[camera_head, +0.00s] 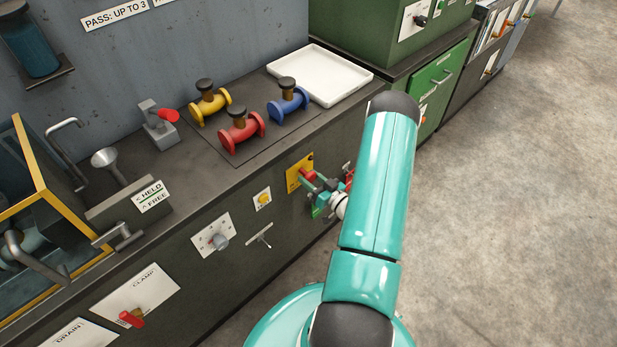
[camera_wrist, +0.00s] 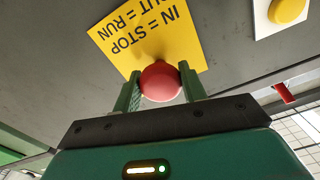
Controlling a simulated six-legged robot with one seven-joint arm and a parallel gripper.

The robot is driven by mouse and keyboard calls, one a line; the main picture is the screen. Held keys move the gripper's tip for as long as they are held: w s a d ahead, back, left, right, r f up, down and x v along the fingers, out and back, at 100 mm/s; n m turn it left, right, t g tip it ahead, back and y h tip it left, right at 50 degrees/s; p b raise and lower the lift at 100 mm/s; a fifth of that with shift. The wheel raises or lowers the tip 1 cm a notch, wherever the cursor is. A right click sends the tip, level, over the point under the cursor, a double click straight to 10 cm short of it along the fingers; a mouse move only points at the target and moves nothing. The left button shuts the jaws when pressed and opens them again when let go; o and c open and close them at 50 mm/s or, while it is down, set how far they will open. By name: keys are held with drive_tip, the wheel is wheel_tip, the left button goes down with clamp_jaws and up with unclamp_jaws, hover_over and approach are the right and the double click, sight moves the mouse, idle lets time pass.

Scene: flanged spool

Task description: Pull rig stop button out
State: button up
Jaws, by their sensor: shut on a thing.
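The red rig stop button (camera_wrist: 160,82) sits in front of a yellow plate (camera_wrist: 150,32) reading "IN = STOP, OUT = RUN", upside down in the wrist view. My gripper (camera_wrist: 160,88) has one finger on each side of the button and is shut on it. In the head view the yellow plate (camera_head: 297,172) is on the bench front, with the red button (camera_head: 308,175) partly covered by my gripper (camera_head: 316,181). I cannot tell how far out the button stands.
A yellow button (camera_head: 264,198) on a white plate, a grey knob (camera_head: 221,241) and a small T-handle (camera_head: 260,237) are on the bench front left of my gripper. Yellow, red and blue spools (camera_head: 287,101) stand on the bench top by a white tray (camera_head: 320,75). The floor at right is clear.

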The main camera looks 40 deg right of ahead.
drive_tip(key=o, duration=1.4)
drive_tip(key=shift+s, duration=0.15)
drive_tip(key=shift+s, duration=0.15)
drive_tip(key=s, duration=1.3)
drive_tip(key=shift+s+d, duration=0.15)
drive_tip(key=shift+s, duration=0.1)
